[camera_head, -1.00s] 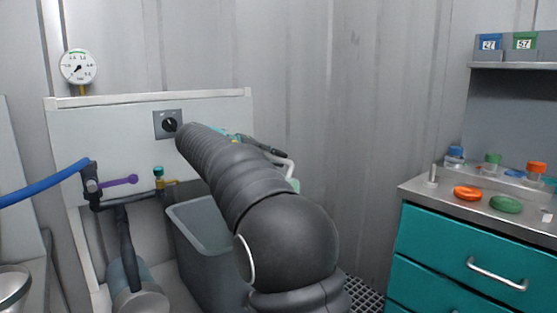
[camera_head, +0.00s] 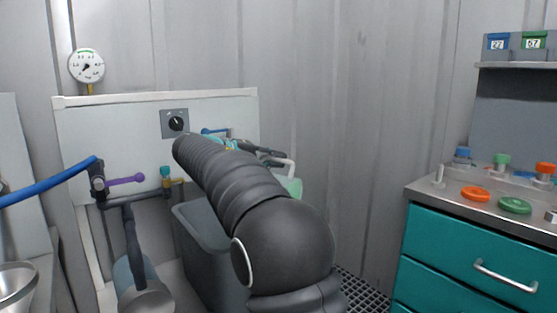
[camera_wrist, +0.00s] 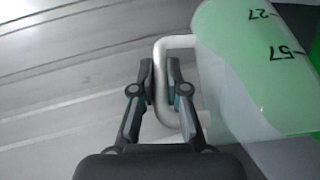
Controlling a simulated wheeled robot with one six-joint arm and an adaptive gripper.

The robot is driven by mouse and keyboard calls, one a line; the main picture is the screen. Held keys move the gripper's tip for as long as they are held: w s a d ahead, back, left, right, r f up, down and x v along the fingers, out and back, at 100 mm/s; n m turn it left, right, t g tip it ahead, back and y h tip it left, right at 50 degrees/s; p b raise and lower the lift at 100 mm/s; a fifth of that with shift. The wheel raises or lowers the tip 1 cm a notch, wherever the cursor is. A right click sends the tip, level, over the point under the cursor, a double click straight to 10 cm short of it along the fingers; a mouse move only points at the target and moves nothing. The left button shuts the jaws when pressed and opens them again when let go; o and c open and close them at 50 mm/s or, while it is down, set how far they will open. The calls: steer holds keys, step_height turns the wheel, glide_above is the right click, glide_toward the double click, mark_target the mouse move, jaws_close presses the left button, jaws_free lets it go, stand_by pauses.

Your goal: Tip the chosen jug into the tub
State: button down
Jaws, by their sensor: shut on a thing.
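The jug (camera_wrist: 235,75) is translucent, holds green liquid and has dark marks reading 27 and 57. Its white handle (camera_wrist: 160,90) is between the fingers of my gripper (camera_wrist: 160,72), which is shut on it. In the head view the jug (camera_head: 292,187) is a pale green patch behind my arm, mostly hidden. The jug's lean and its mouth are unclear there. The grey tub (camera_head: 207,262) stands open-topped below and left of my arm, with its right part hidden by the arm. The jug appears to the right of the tub's visible part.
A white panel with a black knob (camera_head: 175,123) stands behind the tub. Pipework with a purple lever (camera_head: 126,181) and a blue hose (camera_head: 50,183) is at left. A teal drawer cabinet (camera_head: 470,265) with coloured lids stands at right. Floor grating (camera_head: 358,290) shows between.

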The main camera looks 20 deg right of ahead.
steer(key=shift+w+a+f+h, duration=0.2)
steer(key=shift+a+h, duration=0.1)
steer(key=shift+a, duration=0.4)
steer(key=shift+w+a+f+h, duration=0.15)
steer(key=shift+a+h, duration=0.15)
steer(key=shift+a, duration=0.5)
steer(key=shift+a+n, duration=0.15)
steer(key=shift+n, duration=0.15)
steer(key=shift+w+a+f+t+h+b, duration=0.1)
steer(key=shift+a+f+t+h+b, duration=0.05)
steer(key=shift+a+h, duration=0.3)
steer(key=shift+w+a+f+t+h+b, duration=0.1)
steer(key=shift+a+t+h+b, duration=0.05)
steer(key=shift+a+h, duration=0.3)
steer(key=shift+n, duration=0.3)
steer(key=shift+a, duration=0.1)
steer(key=shift+w+a+r+n+h, duration=0.15)
steer(key=shift+a+n+h, duration=0.05)
steer(key=shift+a+h, duration=0.35)
steer(key=shift+w+a+r+n+h, duration=0.1)
steer(key=shift+a+r+n+h, duration=0.1)
steer(key=shift+a+h, duration=0.3)
steer(key=shift+a+p, duration=0.2)
steer(key=shift+p, duration=0.1)
